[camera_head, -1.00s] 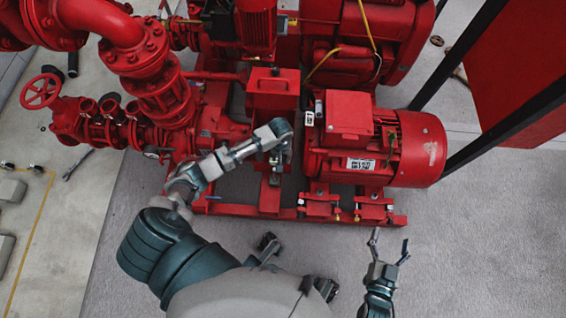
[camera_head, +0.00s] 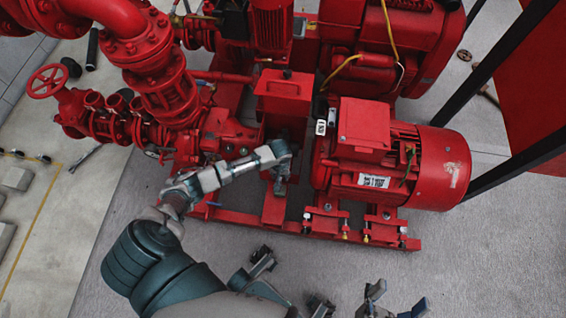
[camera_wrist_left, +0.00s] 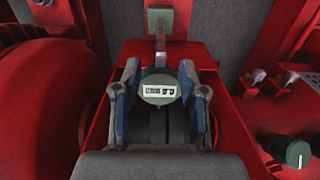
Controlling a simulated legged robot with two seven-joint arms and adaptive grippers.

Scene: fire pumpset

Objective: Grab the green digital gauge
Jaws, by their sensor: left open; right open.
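The green digital gauge (camera_wrist_left: 158,88) is round with a pale display and stands on a metal stem. In the left wrist view it sits between the two fingers of my left gripper (camera_wrist_left: 160,72), which is open with a finger on each side. Visible gaps separate the fingers from the gauge. In the head view my left gripper (camera_head: 279,160) is over the red pumpset, just below a red box; I cannot make out the gauge there. My right gripper (camera_head: 396,300) is open and empty at the bottom edge, over the grey floor.
A red motor (camera_head: 385,160) stands right of my left gripper. Red pipes and a valve wheel (camera_head: 46,84) are at the left. A dark green round knob (camera_wrist_left: 298,153) shows at lower right in the wrist view. Grey floor is free at lower right.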

